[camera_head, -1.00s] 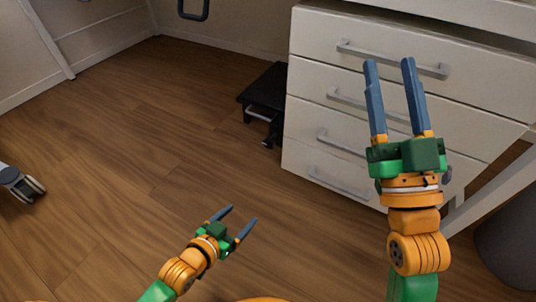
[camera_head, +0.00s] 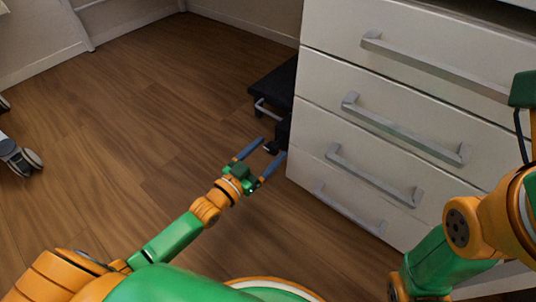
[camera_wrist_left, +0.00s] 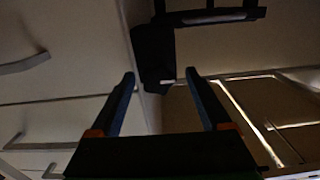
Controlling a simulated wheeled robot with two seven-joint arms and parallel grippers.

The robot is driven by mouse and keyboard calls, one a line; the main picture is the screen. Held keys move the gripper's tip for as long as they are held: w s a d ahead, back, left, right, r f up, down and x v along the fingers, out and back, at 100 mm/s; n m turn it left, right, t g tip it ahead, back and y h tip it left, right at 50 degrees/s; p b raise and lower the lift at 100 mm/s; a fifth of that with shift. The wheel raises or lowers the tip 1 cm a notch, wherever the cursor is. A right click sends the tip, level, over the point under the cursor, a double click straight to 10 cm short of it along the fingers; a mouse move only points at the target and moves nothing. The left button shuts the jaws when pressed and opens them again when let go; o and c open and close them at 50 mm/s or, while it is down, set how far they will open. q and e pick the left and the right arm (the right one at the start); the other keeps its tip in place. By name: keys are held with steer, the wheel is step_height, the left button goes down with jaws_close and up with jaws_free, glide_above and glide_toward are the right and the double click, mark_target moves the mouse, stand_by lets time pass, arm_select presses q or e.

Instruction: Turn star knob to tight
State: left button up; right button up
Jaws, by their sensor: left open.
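A dark low fixture (camera_head: 274,88) stands on the floor against the left side of the drawer cabinet, with a smaller black part (camera_head: 283,134) at its front. The dark fixture also shows in the left wrist view (camera_wrist_left: 154,52), in shadow. I cannot make out a star knob for certain, nor any tight mark. My left gripper (camera_head: 271,150) is open and empty, its fingers reaching toward the black part; I cannot tell whether they touch it. Its fingertips show apart in the left wrist view (camera_wrist_left: 160,76). My right arm is at the right edge; its fingers are not visible.
The white drawer cabinet (camera_head: 335,75) with several grey handles stands close to the right of my left gripper. Wood floor (camera_head: 150,120) is clear to the left. A caster wheel (camera_head: 20,158) sits at the left edge.

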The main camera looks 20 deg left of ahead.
arm_select(q)
jaws_close()
